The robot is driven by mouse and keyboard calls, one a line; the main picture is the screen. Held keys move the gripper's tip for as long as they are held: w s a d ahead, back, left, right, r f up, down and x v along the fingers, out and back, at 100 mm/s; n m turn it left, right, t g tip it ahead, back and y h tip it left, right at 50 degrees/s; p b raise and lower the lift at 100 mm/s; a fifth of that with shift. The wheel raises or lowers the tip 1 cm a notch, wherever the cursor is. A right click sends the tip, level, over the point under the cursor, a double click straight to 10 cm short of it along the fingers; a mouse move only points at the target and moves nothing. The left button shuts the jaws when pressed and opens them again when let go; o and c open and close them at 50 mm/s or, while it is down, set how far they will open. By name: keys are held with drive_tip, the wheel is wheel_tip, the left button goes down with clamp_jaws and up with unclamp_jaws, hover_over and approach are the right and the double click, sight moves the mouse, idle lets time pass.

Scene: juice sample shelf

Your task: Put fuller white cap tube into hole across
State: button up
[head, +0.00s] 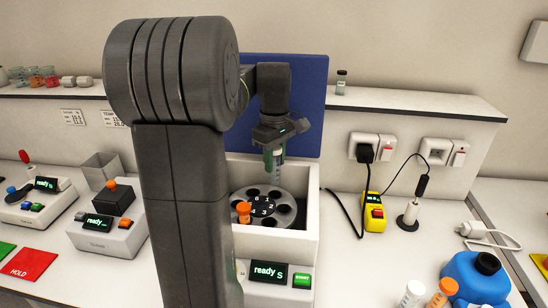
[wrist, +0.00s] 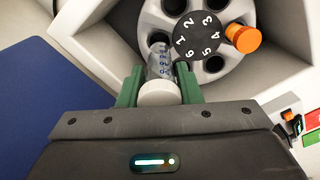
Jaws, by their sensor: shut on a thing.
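My gripper (head: 274,157) is shut on a clear tube with a white cap (wrist: 159,93). Its green fingers (wrist: 160,80) grip the tube just past the cap. The tube body (wrist: 160,58) has blue marks and points down toward the rotor (head: 286,196). In the wrist view its lower end overlaps the rotor's left side; whether it is inside a hole I cannot tell. The rotor also shows in the wrist view (wrist: 212,66), with a numbered black hub and several dark holes. An orange-capped tube (wrist: 243,38) sits in the rotor on the opposite side; the head view shows it front left (head: 243,210).
White centrifuge walls (head: 312,212) surround the rotor, with a raised blue lid (head: 315,100) behind. The front display (head: 265,273) reads "ready". A white-capped tube (head: 413,290), an orange-capped tube (head: 447,287) and a blue bottle (head: 478,280) stand at front right. A small vial (head: 341,82) stands on the shelf.

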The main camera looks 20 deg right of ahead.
sight(275, 171)
drive_tip(key=shift+f+b, duration=1.3)
drive_tip(key=shift+f, duration=0.3)
drive_tip(key=shift+r, duration=0.1)
drive_tip(key=shift+p, duration=0.65)
drive_tip(key=shift+f+b, duration=1.3)
drive_tip(key=shift+f, duration=1.85)
drive_tip(key=shift+r, duration=0.2)
drive_tip(key=shift+r+p, duration=2.55)
drive_tip(key=shift+r, duration=0.2)
drive_tip(key=shift+f, duration=0.25)
